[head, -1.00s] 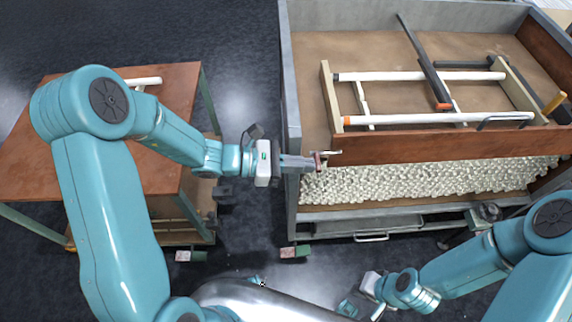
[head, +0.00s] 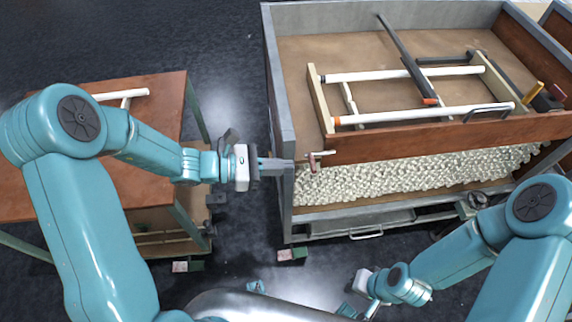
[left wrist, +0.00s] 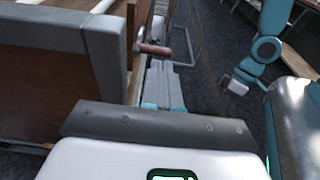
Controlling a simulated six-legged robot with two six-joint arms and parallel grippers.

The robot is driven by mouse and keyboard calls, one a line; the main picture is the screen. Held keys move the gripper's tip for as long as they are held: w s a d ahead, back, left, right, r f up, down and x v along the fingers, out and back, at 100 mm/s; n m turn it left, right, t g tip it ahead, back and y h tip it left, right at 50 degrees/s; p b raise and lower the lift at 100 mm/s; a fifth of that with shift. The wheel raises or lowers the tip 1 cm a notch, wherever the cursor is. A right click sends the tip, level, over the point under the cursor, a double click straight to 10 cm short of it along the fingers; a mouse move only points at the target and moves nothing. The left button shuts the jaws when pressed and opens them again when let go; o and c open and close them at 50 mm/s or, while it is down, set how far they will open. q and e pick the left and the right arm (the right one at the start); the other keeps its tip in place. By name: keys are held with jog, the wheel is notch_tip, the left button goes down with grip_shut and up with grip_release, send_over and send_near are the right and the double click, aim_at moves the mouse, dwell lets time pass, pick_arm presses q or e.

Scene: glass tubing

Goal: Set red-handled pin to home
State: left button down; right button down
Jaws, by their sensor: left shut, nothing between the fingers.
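The red-handled pin (head: 312,163) is at the left end of the brown front panel, close to the cart's grey corner post. Its small red grip hangs beside a pale metal rod; how deep the rod sits cannot be told. It also shows in the left wrist view (left wrist: 153,49), sticking out past the grey post. My left gripper (head: 288,167) is shut and empty, just left of the pin, with its tips overlapping the corner post in the picture. A small gap shows between tips and grip. My right gripper (head: 350,306) is low at the lower right, its jaws unclear.
The grey-framed cart (head: 279,100) holds white glass tubes (head: 405,74) on a frame, with a dark bar across. Clear beads (head: 400,175) lie below the panel. A brown table (head: 160,100) stands at left. Open floor lies between.

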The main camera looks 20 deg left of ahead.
pick_arm(q)
jog(key=v, duration=1)
jog(key=s+d+f+m+g+y+p, duration=0.3)
jog(key=s+d+f+m+y, duration=0.1)
jog(key=f+m, duration=0.4)
jog(key=s+d+f+m+g+y+p, duration=0.2)
jog(key=s+d+f+m+y+p, duration=0.2)
jog(key=s+f+m, duration=0.5)
jog(key=m+y, duration=0.2)
jog(key=m, duration=0.1)
jog(key=shift+d+f+m+g+y, duration=0.25)
jog(key=shift+d+m+g+y, duration=0.05)
jog(key=shift+d+m+g, duration=0.1)
